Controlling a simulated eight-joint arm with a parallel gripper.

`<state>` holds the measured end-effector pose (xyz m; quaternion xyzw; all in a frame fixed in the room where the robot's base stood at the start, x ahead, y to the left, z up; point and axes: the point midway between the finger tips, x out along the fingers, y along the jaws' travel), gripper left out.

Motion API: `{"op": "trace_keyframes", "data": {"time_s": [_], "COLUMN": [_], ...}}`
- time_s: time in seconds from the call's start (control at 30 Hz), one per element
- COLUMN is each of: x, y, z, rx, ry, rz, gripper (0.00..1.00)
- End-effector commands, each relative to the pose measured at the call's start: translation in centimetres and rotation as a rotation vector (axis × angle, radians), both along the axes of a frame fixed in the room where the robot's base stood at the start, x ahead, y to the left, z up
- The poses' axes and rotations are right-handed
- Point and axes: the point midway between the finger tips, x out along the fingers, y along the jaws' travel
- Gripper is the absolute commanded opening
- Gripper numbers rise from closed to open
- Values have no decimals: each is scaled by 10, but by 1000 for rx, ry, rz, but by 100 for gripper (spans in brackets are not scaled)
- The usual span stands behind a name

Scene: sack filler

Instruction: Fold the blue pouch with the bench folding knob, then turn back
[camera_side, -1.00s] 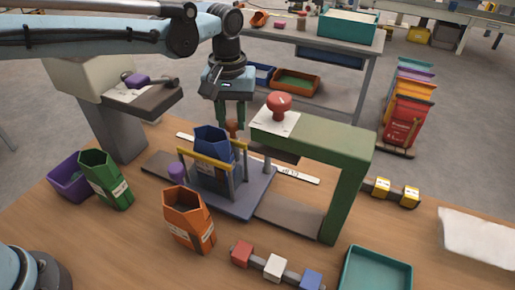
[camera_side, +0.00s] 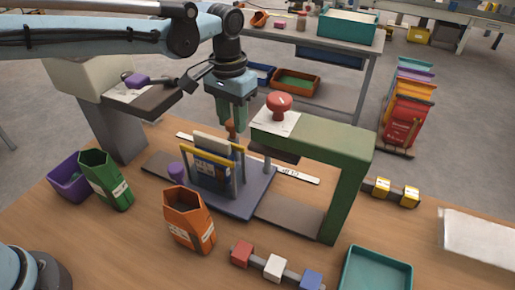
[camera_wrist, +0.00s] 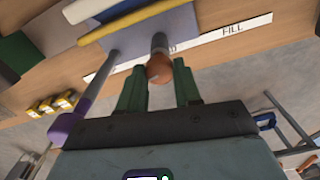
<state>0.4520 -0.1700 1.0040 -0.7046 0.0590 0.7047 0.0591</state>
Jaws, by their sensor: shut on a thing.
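The blue pouch (camera_side: 210,174) stands upright in the folding frame, between the two yellow bars (camera_side: 208,158). Its top now shows as a flat pale strip (camera_side: 211,144) instead of an open mouth. The orange-brown folding knob (camera_side: 231,127) stands just behind the frame. My gripper (camera_side: 232,122) points down from above and is shut on the knob. In the wrist view my green fingers (camera_wrist: 159,85) lie on either side of the knob (camera_wrist: 160,69), which sits on a grey shaft. A yellow bar (camera_wrist: 138,18) crosses the top of that view.
The green press arch (camera_side: 345,180) with its red mushroom button (camera_side: 279,103) stands close on the right. An orange pouch (camera_side: 188,222) and a green pouch (camera_side: 104,181) stand in front and at left. A purple post (camera_side: 176,171) is beside the frame. A teal tray (camera_side: 376,272) lies front right.

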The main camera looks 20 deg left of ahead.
Motion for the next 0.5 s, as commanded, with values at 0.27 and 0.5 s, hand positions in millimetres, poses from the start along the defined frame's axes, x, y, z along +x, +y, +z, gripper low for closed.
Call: {"op": "trace_keyframes", "data": {"time_s": [0.27, 0.5], "x": [0, 0], "y": [0, 0], "z": [1, 1], "rx": [0, 0], "ry": [0, 0], "rz": [-9, -8], "gripper": [3, 47]}}
